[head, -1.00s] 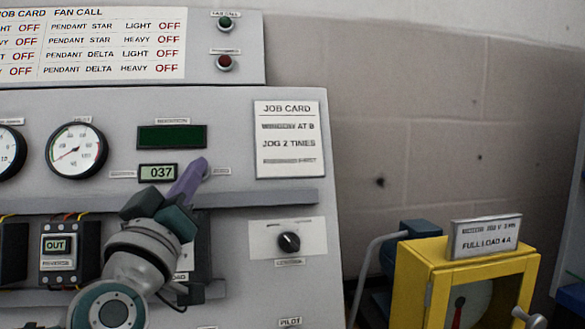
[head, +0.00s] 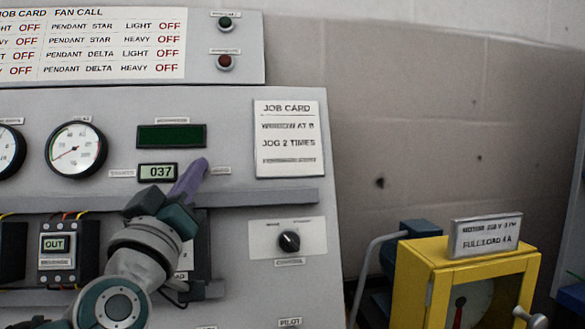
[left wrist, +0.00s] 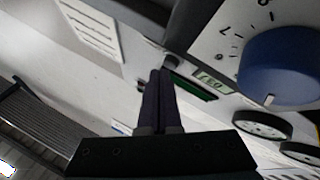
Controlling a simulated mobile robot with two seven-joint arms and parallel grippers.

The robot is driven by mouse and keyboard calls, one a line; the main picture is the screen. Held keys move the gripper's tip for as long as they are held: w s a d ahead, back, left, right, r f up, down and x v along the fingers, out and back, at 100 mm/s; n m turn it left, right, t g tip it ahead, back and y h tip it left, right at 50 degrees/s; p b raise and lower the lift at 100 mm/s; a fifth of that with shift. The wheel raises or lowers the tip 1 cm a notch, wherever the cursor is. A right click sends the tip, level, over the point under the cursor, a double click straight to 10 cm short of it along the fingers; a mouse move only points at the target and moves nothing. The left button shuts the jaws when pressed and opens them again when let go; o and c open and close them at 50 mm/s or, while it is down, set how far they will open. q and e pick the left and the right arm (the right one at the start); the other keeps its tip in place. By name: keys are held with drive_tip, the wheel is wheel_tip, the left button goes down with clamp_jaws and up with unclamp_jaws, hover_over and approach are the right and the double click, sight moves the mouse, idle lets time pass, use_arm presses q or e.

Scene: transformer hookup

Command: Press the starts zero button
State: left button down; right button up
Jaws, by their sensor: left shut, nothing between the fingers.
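The counter display reading 037 (head: 158,172) is on the grey panel, below a dark green display (head: 171,136). It also shows in the left wrist view (left wrist: 211,83). My left gripper (head: 199,167) is shut and empty, its purple fingertips just right of the counter display, by a small label (head: 220,171). In the left wrist view the closed fingers (left wrist: 160,74) point at the panel close to a small dark round part (left wrist: 171,62). I cannot tell whether they touch it. The starts zero button is not clearly seen; the fingers may hide it. My right gripper is not in view.
A ledge (head: 265,198) runs below the displays. A black selector knob (head: 289,241) sits lower right, and a job card (head: 289,139) is above it. A yellow load box (head: 437,251) stands at right. A large blue knob (left wrist: 283,69) shows in the left wrist view.

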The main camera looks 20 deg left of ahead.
use_arm(q)
drive_tip(key=shift+w+a+f, duration=0.15)
drive_tip(key=shift+w+a, duration=0.05)
drive_tip(key=shift+w, duration=0.1)
idle(0.4)
drive_tip(key=shift+s+d+r+p, duration=0.25)
drive_tip(key=shift+s+r+p, duration=0.05)
drive_tip(key=shift+s+p, duration=0.05)
drive_tip(key=shift+s+d, duration=0.1)
drive_tip(key=shift+s, duration=0.1)
drive_tip(key=shift+s+d, duration=0.1)
drive_tip(key=shift+s+d+r+p, duration=0.3)
drive_tip(key=shift+s+d+p, duration=0.1)
drive_tip(key=shift+s+p, duration=0.3)
drive_tip(key=shift+s+d+r+p, duration=0.25)
drive_tip(key=shift+s+d+p, duration=0.15)
drive_tip(key=shift+s+p, duration=0.35)
drive_tip(key=shift+s+d+r+p, duration=0.35)
drive_tip(key=shift+s+p, duration=0.2)
drive_tip(key=shift+p, duration=0.3)
